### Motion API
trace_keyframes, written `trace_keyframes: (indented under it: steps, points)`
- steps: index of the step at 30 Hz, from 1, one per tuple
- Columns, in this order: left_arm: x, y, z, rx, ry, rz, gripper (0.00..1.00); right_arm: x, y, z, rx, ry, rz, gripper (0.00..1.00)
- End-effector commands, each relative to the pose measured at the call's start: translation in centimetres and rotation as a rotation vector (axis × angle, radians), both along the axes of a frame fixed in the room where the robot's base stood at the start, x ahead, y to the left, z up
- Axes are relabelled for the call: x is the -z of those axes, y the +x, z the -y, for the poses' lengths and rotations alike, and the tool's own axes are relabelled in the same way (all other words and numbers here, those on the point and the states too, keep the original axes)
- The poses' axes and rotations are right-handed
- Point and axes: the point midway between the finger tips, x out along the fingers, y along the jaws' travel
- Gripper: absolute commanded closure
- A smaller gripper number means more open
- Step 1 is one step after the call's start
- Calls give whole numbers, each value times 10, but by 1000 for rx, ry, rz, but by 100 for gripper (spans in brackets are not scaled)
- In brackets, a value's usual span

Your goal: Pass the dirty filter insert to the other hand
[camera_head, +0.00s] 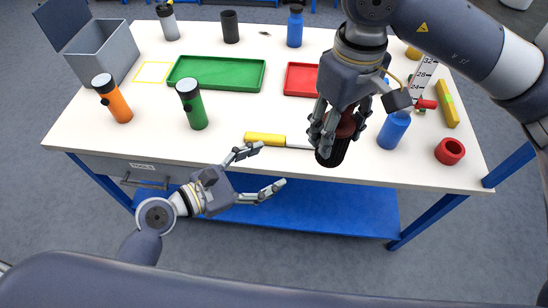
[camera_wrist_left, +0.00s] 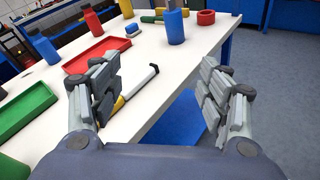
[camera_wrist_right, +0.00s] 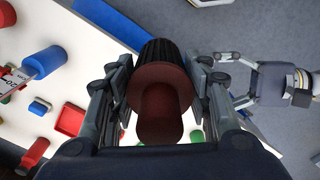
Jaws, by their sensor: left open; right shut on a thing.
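The filter insert (camera_head: 332,154) has a black ribbed part and a dark red end. My right gripper (camera_head: 338,128) is shut on it and holds it by the front edge of the table in the head view. The right wrist view shows the dark red end of the insert (camera_wrist_right: 160,112) close up between the fingers, with the black part beyond. My left gripper (camera_head: 266,167) is open and empty, low in front of the table edge, left of the insert and apart from it. In the left wrist view its spread fingers (camera_wrist_left: 165,88) have nothing between them.
A red ring (camera_head: 450,151) lies at right.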

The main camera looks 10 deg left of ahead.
Motion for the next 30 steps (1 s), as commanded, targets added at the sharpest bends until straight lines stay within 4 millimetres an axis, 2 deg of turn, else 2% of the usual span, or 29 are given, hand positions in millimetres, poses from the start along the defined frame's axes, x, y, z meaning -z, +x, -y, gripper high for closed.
trace_keyframes:
  steps: [1,3,6,10,13,17,30]
  points:
    - [-26,-8,7,20,-63,-6,30,0,0,0,0,0,0,79]
    - [-58,-21,15,52,-151,-26,30,0,0,0,0,0,0,79]
    - [-92,-39,24,95,-244,-53,30,0,0,0,0,0,0,79]
    - [-120,-55,31,137,-316,-79,30,0,0,0,0,0,0,79]
    - [-129,-61,35,155,-342,-92,30,0,0,0,0,0,0,79]
    - [-132,-58,43,159,-353,-94,30,0,0,0,0,0,0,79]
    - [-133,-17,111,159,-351,-93,30,0,0,0,0,0,0,80]
